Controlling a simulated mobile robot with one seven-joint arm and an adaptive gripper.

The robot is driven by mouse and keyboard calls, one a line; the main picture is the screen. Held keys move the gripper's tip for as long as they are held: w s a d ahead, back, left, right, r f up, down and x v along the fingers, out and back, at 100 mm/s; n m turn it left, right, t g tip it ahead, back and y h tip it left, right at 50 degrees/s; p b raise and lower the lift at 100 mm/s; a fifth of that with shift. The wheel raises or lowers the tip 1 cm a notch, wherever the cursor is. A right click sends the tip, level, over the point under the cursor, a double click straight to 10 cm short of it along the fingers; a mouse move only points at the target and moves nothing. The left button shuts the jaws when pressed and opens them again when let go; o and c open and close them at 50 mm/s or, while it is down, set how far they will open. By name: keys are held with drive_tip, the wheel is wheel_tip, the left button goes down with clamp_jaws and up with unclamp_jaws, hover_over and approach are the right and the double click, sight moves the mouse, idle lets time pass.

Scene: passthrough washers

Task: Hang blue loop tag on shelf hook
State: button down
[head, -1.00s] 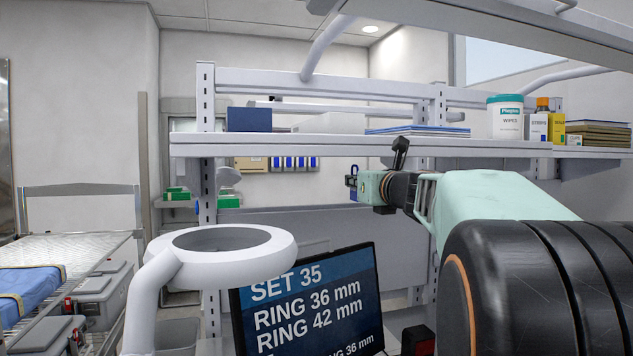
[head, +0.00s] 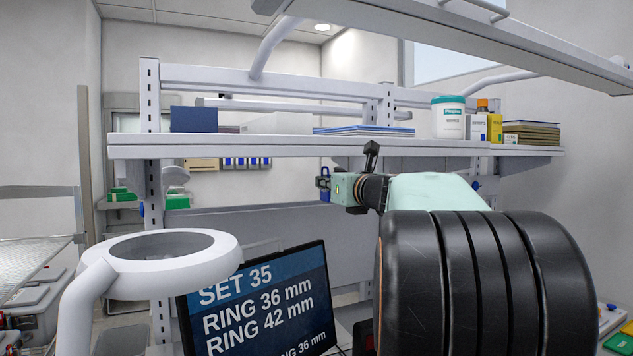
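A small blue loop tag (head: 325,184) shows at the end of my arm, below the middle shelf's front edge. My gripper (head: 323,183) is small and dark in the head view, at the left end of the pale green wrist, and appears closed on the tag. The fingers are partly hidden by the tag and wrist. The middle shelf (head: 300,148) runs across the view above my gripper. Small blue spots show on the left upright (head: 141,209) and at the right (head: 476,185); I cannot tell whether either is a hook.
A white ring-shaped fixture (head: 105,262) stands at the front left. A screen (head: 258,300) reading "SET 35, RING 36 mm, RING 42 mm" stands beside it. A wipes tub (head: 448,118), boxes and flat stacks rest on the shelf. Another shelf (head: 470,45) overhangs at the upper right.

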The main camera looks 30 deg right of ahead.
drive_tip(key=shift+s+d+f, duration=0.1)
drive_tip(key=shift+d+f, duration=0.15)
drive_tip(key=shift+d, duration=0.55)
drive_tip(key=shift+s+d+f, duration=0.1)
drive_tip(key=shift+d+f, duration=0.1)
drive_tip(key=shift+d, duration=0.6)
drive_tip(key=shift+d+f, duration=0.25)
drive_tip(key=shift+d, duration=0.55)
drive_tip(key=shift+a, duration=0.2)
drive_tip(key=c, duration=2.1)
unclamp_jaws()
